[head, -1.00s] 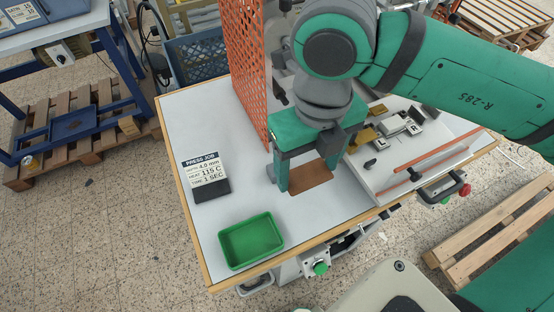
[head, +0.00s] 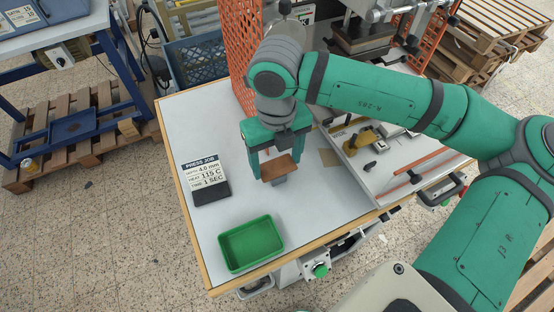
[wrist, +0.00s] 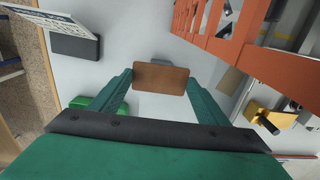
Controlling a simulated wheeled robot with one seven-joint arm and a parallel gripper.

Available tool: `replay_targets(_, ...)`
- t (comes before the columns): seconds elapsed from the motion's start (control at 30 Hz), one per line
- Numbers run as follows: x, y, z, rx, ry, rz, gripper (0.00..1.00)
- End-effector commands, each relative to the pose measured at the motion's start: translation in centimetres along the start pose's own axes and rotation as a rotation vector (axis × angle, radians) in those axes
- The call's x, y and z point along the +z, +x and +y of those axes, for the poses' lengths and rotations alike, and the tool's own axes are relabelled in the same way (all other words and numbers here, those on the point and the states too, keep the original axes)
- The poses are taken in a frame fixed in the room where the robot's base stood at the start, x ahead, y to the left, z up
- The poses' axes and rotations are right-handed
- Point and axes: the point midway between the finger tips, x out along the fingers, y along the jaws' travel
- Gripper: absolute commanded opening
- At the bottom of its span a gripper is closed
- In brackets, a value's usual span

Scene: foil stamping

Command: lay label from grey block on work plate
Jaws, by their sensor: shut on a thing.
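My gripper (head: 277,169) is shut on the brown label (head: 281,166), gripping it by two opposite edges. The label also shows between the fingers in the wrist view (wrist: 160,78) and looks about flat. The grey block (head: 279,181) is partly hidden below and behind the label. Its top edge shows beyond the label in the wrist view (wrist: 174,61). I cannot tell how large the gap between label and block is. A pale plate (head: 385,178), probably the work plate, lies to the right with a brass-coloured part on it.
A green tray (head: 251,243) stands at the table's front left. A press job sign (head: 206,172) is left of my gripper. An orange mesh guard (head: 243,55) rises behind. A flat tan square (head: 329,157) lies right of my gripper.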

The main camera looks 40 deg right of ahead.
Motion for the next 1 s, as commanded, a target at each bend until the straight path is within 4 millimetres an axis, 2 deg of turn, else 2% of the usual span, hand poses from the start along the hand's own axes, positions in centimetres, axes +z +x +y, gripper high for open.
replay_targets(0.07, 0.0, 0.6, 0.1, 0.001, -0.001, 0.000, 0.49)
replay_targets(0.7, -0.1, 1.6, 0.0, 0.000, 0.000, 0.001, 0.49)
replay_targets(0.73, -0.1, 1.6, 0.0, 0.000, 0.000, 0.000, 0.76)
replay_targets(0.8, -0.1, 1.6, 0.0, 0.000, 0.000, 0.000, 0.88)
replay_targets(1.0, -0.1, 1.5, 0.0, 0.000, 0.000, 0.000, 0.88)
